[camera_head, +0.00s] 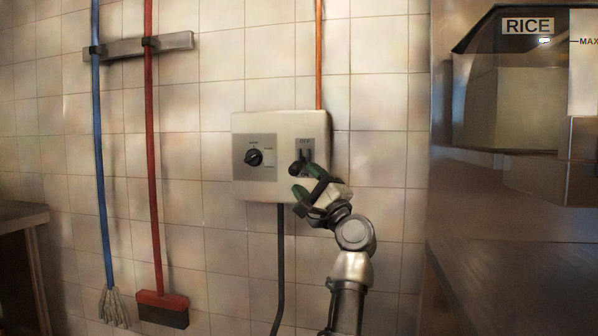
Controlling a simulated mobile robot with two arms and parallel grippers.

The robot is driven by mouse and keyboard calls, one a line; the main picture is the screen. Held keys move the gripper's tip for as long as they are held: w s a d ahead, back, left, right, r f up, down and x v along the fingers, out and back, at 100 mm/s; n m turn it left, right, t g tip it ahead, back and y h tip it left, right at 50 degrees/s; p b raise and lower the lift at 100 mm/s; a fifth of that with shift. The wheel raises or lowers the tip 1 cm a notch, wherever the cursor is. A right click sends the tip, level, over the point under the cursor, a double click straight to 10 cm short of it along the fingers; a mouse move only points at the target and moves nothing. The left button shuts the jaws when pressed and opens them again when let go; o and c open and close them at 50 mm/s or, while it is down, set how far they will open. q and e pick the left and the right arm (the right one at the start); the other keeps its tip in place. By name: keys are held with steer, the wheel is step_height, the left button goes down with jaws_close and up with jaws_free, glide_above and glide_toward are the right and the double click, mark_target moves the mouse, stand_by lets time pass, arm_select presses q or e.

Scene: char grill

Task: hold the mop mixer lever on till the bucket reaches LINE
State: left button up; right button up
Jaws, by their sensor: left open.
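A pale control box (283,190) is fixed to the tiled wall. Its right panel carries a label that seems to read OFF and a dark lever or switch (305,156). A round black knob (254,157) sits on its left panel. My left gripper (308,183) has green-tipped fingers, is open, and is at the lower part of the right panel, just below the switch. It partly covers this area, so I cannot tell whether it touches the switch. No bucket or LINE mark is in view. My right gripper is not in view.
A mop with a blue handle (102,180) and a broom with a red handle (154,180) hang from a wall rack (140,46) at left. A grey pipe (280,265) runs down from the box. A RICE-labelled container (515,100) stands at upper right, above a dark counter (510,285).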

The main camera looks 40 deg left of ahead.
arm_select(q)
steer(key=v, duration=0.6)
